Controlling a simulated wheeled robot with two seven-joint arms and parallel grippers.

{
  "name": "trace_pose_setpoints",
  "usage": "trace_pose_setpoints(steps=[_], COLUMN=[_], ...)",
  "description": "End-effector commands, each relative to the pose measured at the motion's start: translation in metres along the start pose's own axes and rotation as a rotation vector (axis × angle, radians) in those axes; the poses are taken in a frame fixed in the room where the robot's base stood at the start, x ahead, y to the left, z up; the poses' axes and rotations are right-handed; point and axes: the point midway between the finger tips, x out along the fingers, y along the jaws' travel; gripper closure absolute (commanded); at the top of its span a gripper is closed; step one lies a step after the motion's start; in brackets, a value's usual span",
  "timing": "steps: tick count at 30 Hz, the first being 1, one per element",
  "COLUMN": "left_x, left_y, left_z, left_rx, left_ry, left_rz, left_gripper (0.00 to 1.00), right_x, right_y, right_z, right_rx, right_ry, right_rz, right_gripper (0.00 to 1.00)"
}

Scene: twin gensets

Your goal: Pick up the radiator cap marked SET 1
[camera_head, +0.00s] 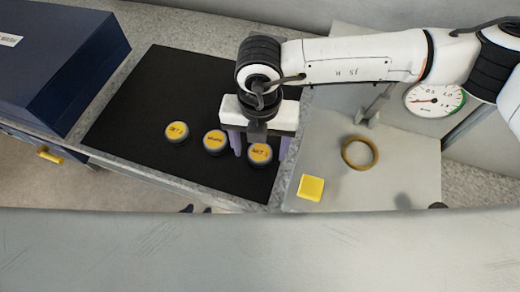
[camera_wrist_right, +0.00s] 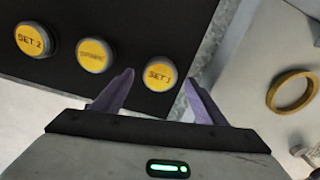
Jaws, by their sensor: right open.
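The SET 1 radiator cap (camera_head: 259,154) is a dark round cap with a yellow top, at the right end of a row of caps on a black mat (camera_head: 150,95). In the right wrist view the SET 1 cap (camera_wrist_right: 160,72) lies between the tips of my right gripper's purple fingers. My right gripper (camera_head: 261,146) is open over it, with a finger on either side. I cannot tell whether the fingers touch it. Beside it are a cap marked SPARE (camera_wrist_right: 94,55) and one marked SET 2 (camera_wrist_right: 35,39). My left gripper is not in view.
A dark blue box (camera_head: 60,60) stands left of the mat. A round gauge (camera_head: 434,99) is behind. The left of the mat is clear.

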Motion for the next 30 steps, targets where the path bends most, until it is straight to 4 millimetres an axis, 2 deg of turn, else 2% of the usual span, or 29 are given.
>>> trace_pose_setpoints(steps=[3,10,18,26,30], left_x=[0.001,0.001,0.001,0.000,0.002], left_y=[-0.001,-0.001,0.000,0.000,0.000], left_z=[-0.007,-0.009,-0.006,-0.003,0.000], left_rx=[0.002,0.002,0.001,0.000,0.000], left_ry=[0.011,0.015,0.011,0.005,0.005], left_rz=[0.000,-0.001,0.000,0.000,0.000], left_gripper=[0.69,0.69,0.69,0.69,0.69], right_x=[0.008,0.009,0.009,0.006,-0.011], right_y=[0.000,0.000,0.000,0.000,0.001], right_z=[-0.001,0.000,0.000,0.000,0.001], right_rx=[-0.001,-0.001,0.000,0.000,0.000], right_ry=[0.001,0.000,0.000,-0.001,-0.003], right_rz=[0.000,0.000,0.000,0.001,0.003], right_gripper=[0.34,0.36,0.80,0.80,0.80])
